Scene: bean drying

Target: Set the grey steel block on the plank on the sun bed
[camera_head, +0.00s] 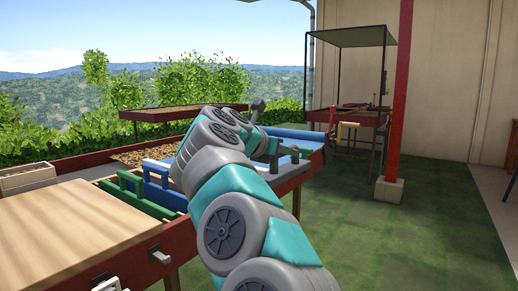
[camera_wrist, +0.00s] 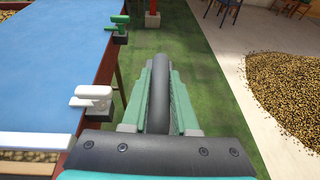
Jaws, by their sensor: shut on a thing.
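My gripper (camera_wrist: 160,72) is shut on a dark grey, rounded thing (camera_wrist: 160,95) standing between its green jaws in the wrist view. I cannot tell for sure that this is the steel block. In the head view a dark, knobbed thing (camera_head: 257,106) shows at the end of my arm, and the arm hides much of the bed behind it. The sun bed (camera_head: 308,172) has a red-brown frame, with beans at its far left part and a blue sheet (camera_wrist: 50,65). A white board (camera_wrist: 35,140) crosses it beside my gripper. My gripper is over the green floor, just outside the bed's edge.
A white clamp (camera_wrist: 92,98) and a green clamp (camera_wrist: 119,24) stick out from the bed's edge. A red post (camera_head: 400,100) rises at right. A bean heap (camera_wrist: 285,90) lies right of my gripper. Green floor (camera_head: 430,240) is clear.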

